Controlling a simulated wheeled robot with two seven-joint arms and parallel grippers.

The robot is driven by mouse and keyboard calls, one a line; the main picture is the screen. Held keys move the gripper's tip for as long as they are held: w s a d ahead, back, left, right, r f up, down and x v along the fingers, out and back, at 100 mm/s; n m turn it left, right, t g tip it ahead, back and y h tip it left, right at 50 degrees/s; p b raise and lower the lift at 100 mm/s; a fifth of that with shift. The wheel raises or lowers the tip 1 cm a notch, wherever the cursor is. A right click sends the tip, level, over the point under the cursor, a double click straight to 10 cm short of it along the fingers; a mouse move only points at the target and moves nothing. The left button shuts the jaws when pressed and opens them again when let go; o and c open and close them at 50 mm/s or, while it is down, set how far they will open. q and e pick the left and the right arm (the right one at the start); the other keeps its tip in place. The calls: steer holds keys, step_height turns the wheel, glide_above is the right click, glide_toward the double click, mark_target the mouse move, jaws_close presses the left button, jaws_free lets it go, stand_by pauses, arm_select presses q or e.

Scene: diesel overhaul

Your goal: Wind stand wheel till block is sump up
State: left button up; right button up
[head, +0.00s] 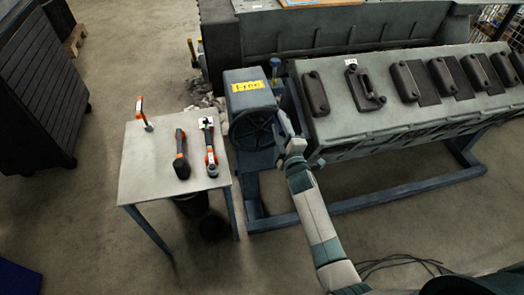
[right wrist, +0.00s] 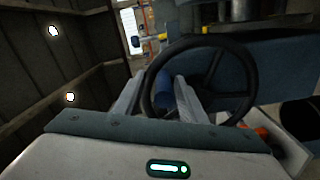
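The stand wheel (head: 252,130) is a dark spoked wheel on the front of a grey-blue gearbox (head: 238,104) with a yellow "Free" label. The engine block (head: 350,122) is a long grey-green block on the stand; its upper face carries several dark covers. My right gripper (head: 285,130) is at the wheel's right side in the head view. My left gripper is out of view.
A small table (head: 150,165) left of the wheel holds two dark orange-trimmed tools (head: 181,155) (head: 210,150) and an orange-handled item (head: 142,112). A dark bin (head: 192,205) is beneath it. The stand's blue frame (head: 400,190) runs along the floor; cables (head: 395,262) lie in front.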

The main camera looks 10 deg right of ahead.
mark_target(282, 133)
steer(key=shift+s+a+f, duration=0.1)
steer(key=shift+f, duration=0.05)
steer(key=shift+s+p, duration=0.3)
steer(key=shift+s, duration=0.25)
steer(key=s+p, duration=0.2)
steer(key=s, duration=0.3)
steer(key=shift+s, duration=0.45)
steer(key=shift+f, duration=0.1)
